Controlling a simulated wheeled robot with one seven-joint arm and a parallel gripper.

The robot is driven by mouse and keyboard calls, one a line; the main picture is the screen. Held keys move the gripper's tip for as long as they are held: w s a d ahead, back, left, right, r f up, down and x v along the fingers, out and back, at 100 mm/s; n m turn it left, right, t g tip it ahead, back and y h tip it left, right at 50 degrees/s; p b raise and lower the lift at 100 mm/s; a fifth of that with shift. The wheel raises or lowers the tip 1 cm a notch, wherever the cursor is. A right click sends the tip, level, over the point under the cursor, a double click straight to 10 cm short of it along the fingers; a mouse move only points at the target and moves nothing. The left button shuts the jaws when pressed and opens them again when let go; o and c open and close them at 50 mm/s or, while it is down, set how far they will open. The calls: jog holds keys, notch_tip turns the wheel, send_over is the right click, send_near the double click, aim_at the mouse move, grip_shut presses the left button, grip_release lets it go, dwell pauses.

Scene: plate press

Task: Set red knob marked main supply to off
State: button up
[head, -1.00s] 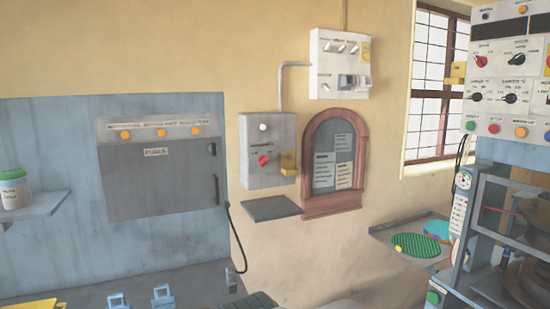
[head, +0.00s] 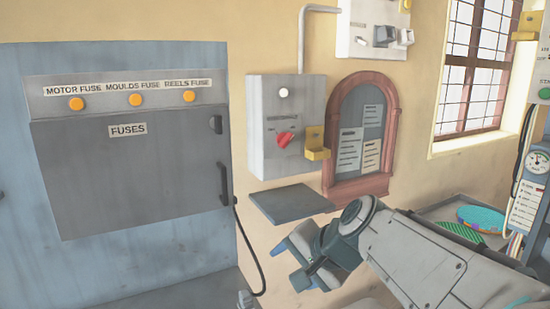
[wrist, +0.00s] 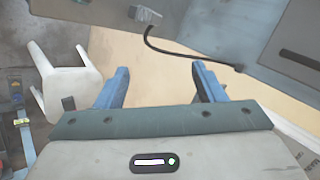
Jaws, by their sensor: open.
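The red knob (head: 285,139) sits on the front of a grey wall box (head: 258,135), under a white round lamp and beside a yellow bracket (head: 316,144). The lettering by the knob is too small to read. My gripper (head: 292,262) is below and a little right of the box, under a small grey shelf (head: 292,203), apart from the knob. In the wrist view my gripper (wrist: 160,85) shows two blue fingers spread apart with nothing between them. The knob is not in the wrist view.
A grey fuse cabinet (head: 130,165) with orange lamps is at left, its black cable hanging beside my gripper. A brown arched notice board (head: 331,190) is right of the box. A white stool (wrist: 60,85) stands on the floor in the wrist view.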

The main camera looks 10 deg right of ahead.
jog(key=w+d+r+m+t+y+b, duration=0.1)
jog(key=w+d+r+m+t+b, duration=0.35)
jog(key=w+r+m, duration=0.4)
jog(key=m+t+b, duration=0.2)
jog(key=m+t, duration=0.4)
send_near(285, 140)
jog(key=d+p+x, duration=0.1)
jog(key=x, duration=0.7)
jog(key=shift+w+a+f, duration=0.15)
jog(key=shift+w+f, duration=0.15)
jog(key=shift+w, duration=0.15)
jog(key=shift+g, duration=0.25)
